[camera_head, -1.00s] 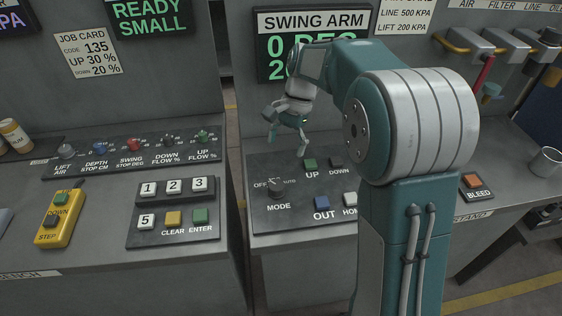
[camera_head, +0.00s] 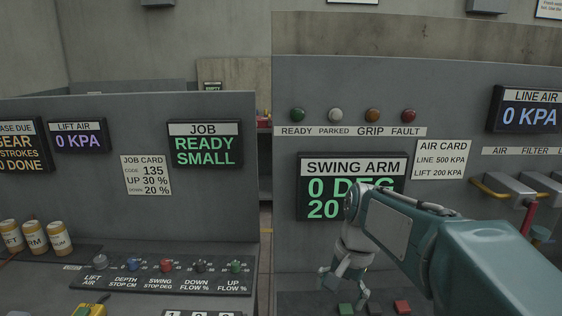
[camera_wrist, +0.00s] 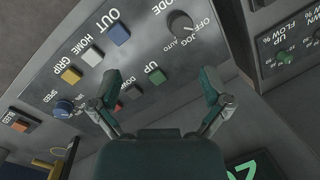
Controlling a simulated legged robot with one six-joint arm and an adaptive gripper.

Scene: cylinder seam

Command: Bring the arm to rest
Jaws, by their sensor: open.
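My teal and grey arm reaches in from the lower right in the head view. My gripper (camera_head: 343,287) hangs from it, below the swing arm display (camera_head: 352,187) and over the panel's buttons. The display's lower line is partly hidden by the arm. In the wrist view my gripper (camera_wrist: 160,86) has its two fingers wide apart, with nothing held between them. The panel lies beyond the fingers, with a green UP button (camera_wrist: 155,75), a blue OUT button (camera_wrist: 119,33) and a MODE knob (camera_wrist: 181,23). I see no contact with the panel.
Several lamps, including a white parked lamp (camera_head: 336,115), sit above the display. The job display (camera_head: 205,144) reads READY SMALL. A row of knobs, including a red swing stop knob (camera_head: 166,265), is at left.

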